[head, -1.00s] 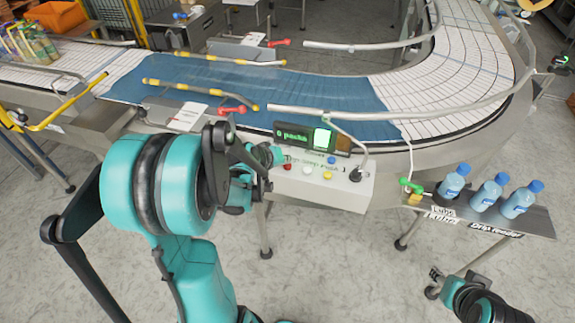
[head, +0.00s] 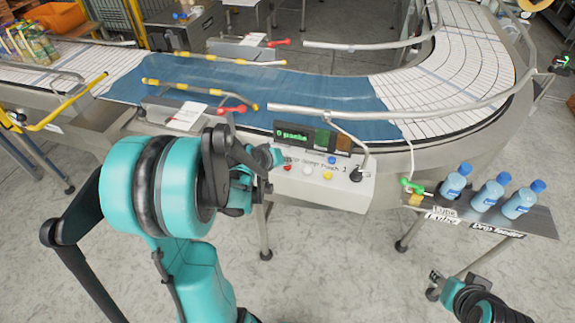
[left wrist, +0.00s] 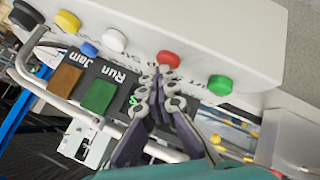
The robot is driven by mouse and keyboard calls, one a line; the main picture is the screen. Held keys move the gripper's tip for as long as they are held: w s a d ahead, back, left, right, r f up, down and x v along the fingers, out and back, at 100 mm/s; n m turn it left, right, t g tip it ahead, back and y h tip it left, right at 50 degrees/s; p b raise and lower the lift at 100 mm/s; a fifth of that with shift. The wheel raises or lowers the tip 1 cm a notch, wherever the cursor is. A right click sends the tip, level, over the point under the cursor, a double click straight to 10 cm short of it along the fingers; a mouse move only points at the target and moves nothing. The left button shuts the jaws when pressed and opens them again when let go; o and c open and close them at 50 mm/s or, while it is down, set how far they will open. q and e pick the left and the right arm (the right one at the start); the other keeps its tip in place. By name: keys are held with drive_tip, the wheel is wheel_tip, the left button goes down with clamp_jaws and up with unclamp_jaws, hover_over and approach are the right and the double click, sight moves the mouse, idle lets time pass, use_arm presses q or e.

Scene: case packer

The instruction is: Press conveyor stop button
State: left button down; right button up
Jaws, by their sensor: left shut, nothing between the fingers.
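The white control box (head: 330,186) on the conveyor's front side carries a red button (head: 287,167) at its left end, with white, yellow, blue and black controls to the right. My left gripper (head: 278,158) is shut and empty at the red button. In the left wrist view its closed fingertips (left wrist: 160,72) are at the edge of the red button (left wrist: 168,59); I cannot tell whether they touch it. A green button (left wrist: 220,84) sits beside the red one. The Run lamp (left wrist: 99,95) is dull green, unlit. My right arm shows at the lower right; its fingers are unclear.
A display reading 0 packs (head: 291,134) stands behind the buttons, with a bent metal rail nearby. The blue conveyor belt (head: 230,82) runs behind it. Several blue bottles (head: 488,194) stand on a side shelf at the right. Open floor lies in front.

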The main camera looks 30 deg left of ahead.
sight(286, 167)
use_arm(q)
drive_tip(key=shift+r, duration=0.1)
idle(0.3)
drive_tip(key=shift+r+p, duration=0.7)
drive_tip(key=shift+r, duration=0.1)
drive_tip(key=shift+r+p, duration=1.95)
drive_tip(key=shift+r, duration=0.65)
drive_tip(key=shift+f, duration=0.1)
